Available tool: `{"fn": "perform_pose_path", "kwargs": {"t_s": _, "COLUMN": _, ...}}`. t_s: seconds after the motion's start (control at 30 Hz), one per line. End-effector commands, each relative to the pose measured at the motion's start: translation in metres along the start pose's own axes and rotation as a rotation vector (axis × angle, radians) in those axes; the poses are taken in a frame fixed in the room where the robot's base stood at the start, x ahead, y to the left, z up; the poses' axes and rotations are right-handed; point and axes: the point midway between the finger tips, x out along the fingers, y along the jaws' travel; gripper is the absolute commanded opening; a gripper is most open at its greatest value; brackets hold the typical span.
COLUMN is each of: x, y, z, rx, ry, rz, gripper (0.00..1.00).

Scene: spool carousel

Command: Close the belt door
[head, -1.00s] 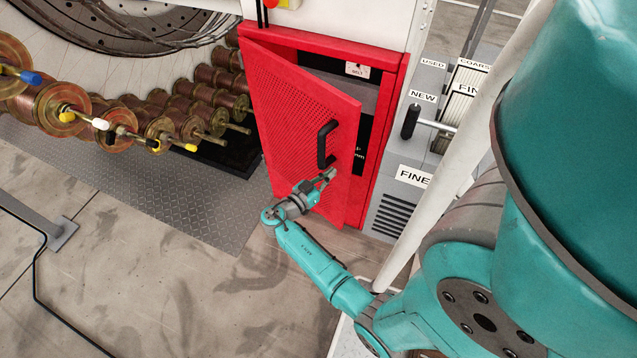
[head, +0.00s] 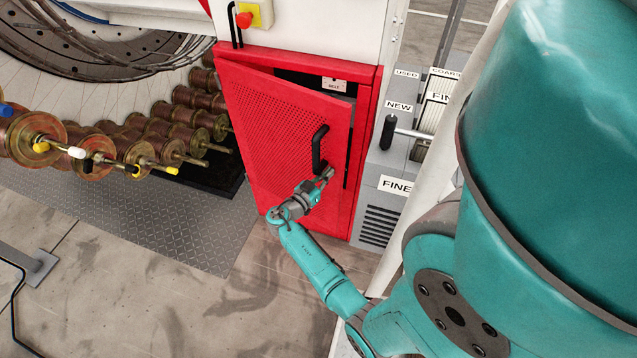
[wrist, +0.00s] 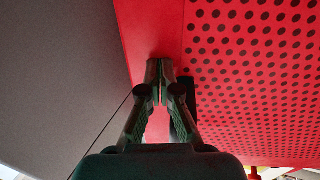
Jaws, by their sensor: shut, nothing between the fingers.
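The belt door (head: 275,140) is a red perforated panel, hinged on its left side and standing partly open from its red frame (head: 363,125). Its black handle (head: 318,148) is near its free right edge. My gripper (head: 328,173) is shut and empty, with its fingertips at the door's outer face just below the handle. In the wrist view the shut fingers (wrist: 160,72) point at the plain red border of the door (wrist: 150,35), beside the perforated area. The handle is partly hidden behind the fingers there. I cannot tell whether the tips touch the door.
Copper spools (head: 140,130) on rods stand left of the door. A grey cabinet (head: 375,205) with a lever (head: 388,132) and labels stands to the right. A yellow box with a red button (head: 244,19) is above. The floor (head: 170,290) in front is clear.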

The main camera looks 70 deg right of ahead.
Motion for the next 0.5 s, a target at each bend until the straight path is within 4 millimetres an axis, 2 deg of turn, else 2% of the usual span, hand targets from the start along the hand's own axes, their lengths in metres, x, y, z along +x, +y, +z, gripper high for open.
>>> {"fn": "perform_pose_path", "kwargs": {"t_s": 0.03, "x": 0.013, "y": 0.0, "z": -0.001, "rx": 0.002, "ry": 0.0, "rz": 0.006, "gripper": 0.0}}
{"fn": "perform_pose_path", "kwargs": {"t_s": 0.3, "x": 0.077, "y": -0.009, "z": -0.001, "rx": 0.002, "ry": 0.001, "rz": 0.005, "gripper": 0.0}}
{"fn": "perform_pose_path", "kwargs": {"t_s": 0.5, "x": 0.107, "y": -0.016, "z": -0.001, "rx": 0.001, "ry": 0.0, "rz": 0.002, "gripper": 0.0}}
